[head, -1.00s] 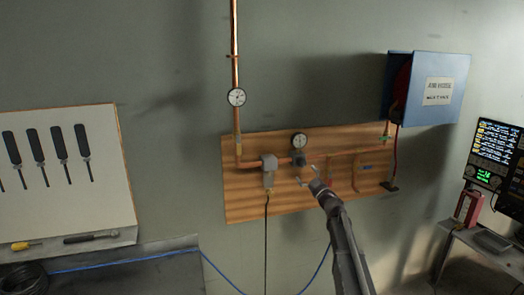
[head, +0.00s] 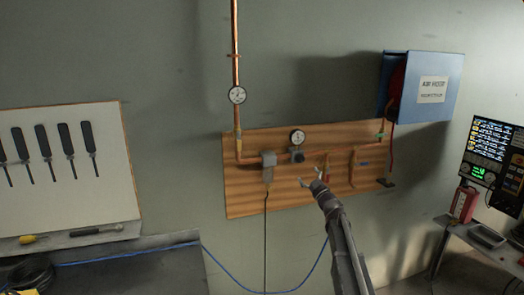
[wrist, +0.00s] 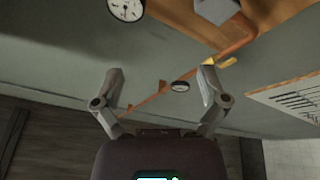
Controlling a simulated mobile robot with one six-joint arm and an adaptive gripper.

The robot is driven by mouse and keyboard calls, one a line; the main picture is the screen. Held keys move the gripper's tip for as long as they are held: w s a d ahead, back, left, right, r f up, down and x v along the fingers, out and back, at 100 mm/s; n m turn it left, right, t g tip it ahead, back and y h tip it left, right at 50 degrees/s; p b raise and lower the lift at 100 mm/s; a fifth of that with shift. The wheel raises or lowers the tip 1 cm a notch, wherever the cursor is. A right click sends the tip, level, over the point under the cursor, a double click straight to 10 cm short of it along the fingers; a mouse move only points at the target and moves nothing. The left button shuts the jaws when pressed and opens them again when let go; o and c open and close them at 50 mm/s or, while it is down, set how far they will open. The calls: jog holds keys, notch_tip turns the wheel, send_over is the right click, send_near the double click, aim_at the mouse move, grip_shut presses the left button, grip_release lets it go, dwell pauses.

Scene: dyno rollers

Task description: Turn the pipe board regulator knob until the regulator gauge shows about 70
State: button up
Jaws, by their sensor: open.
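The wooden pipe board (head: 245,195) hangs on the wall with copper pipes across it. The regulator knob (head: 297,155) is a small dark grey piece on the pipe, below the round white regulator gauge (head: 298,136). The gauge's reading is too small to tell. My gripper (head: 311,177) is open and empty, a little below and right of the knob in the head view, apart from it. In the wrist view my gripper's fingers (wrist: 160,75) are spread. A white gauge (wrist: 125,7) is cut off at the top there; I cannot make out the knob.
A grey filter unit (head: 268,165) sits left of the regulator. A second gauge (head: 237,95) is on the vertical pipe. A blue hose box (head: 450,70) is at upper right. A tool board (head: 100,180) and bench (head: 130,272) are left. A monitor (head: 490,150) is right.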

jog(key=s+d+f+m+g+h, duration=0.35)
jog(key=s+f+m+h, duration=0.25)
jog(key=s+f, duration=0.2)
jog(key=s+d+f+m+g+h, duration=0.3)
jog(key=s+f+m+g+h, duration=0.25)
jog(key=s+f, duration=0.3)
jog(key=s+a+f+g+y, duration=0.1)
jog(key=s+a+f+g, duration=0.1)
jog(key=s, duration=0.7)
jog(key=s+a+f+g+y+b, duration=0.1)
jog(key=s+a+f+g, duration=0.2)
jog(key=s, duration=0.7)
jog(key=s+a+f+g+y, duration=0.1)
jog(key=s+f+g, duration=0.3)
jog(key=s, duration=0.5)
jog(key=shift+s+a+f+g+b, duration=0.25)
jog(key=shift+a+f+g+b, duration=0.05)
jog(key=shift+a+g, duration=0.65)
